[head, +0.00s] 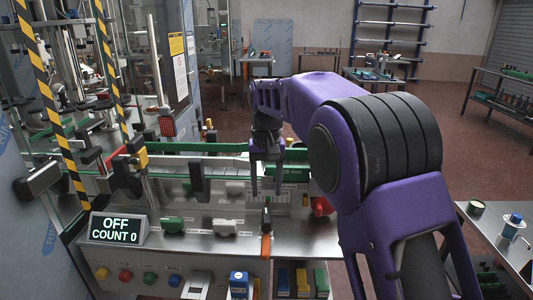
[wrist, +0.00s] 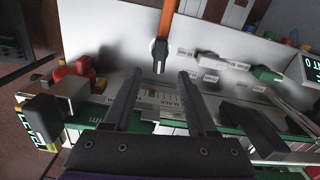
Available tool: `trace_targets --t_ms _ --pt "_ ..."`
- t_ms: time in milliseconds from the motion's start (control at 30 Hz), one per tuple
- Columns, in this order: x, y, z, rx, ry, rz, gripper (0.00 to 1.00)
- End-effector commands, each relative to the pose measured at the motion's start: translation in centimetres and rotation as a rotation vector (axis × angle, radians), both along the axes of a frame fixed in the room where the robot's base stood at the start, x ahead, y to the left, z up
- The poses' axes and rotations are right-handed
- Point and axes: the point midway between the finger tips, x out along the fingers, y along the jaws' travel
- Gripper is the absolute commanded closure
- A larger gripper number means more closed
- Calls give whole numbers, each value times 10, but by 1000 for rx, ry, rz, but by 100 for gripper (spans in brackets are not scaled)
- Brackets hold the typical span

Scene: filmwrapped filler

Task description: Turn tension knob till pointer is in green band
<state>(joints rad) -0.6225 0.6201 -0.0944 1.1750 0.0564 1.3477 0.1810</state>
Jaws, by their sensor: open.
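My gripper (head: 266,190) is open and empty, pointing down over the steel machine deck. In the wrist view its two fingers (wrist: 158,76) are spread apart. Between them lies a white scale plate (wrist: 163,97) printed with what looks like "SLACK"; a pointer and green band are too small to make out. Beyond the fingertips stands a black knob (wrist: 159,50) at an orange strip, apart from the fingers. In the head view this black knob (head: 266,219) is just below the gripper. A red knob-like part (head: 320,206) sits to its right. I cannot tell which is the tension knob.
A display (head: 115,229) reads "OFF, COUNT 0" at the left. Green (head: 172,225) and white (head: 225,227) handles stand on the deck. Coloured buttons (head: 125,276) line the front panel. A green rail (head: 210,148) runs behind the gripper.

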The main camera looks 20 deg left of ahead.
Motion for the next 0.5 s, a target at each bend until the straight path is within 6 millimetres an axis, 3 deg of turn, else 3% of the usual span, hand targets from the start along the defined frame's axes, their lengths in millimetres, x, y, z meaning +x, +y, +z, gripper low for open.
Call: trace_targets --t_ms 33,200,500 --pt "1 0 16 2 -3 -1 43" --pt "1 0 56 2 -3 -1 43" --pt "0 0 92 1 -2 -1 43"
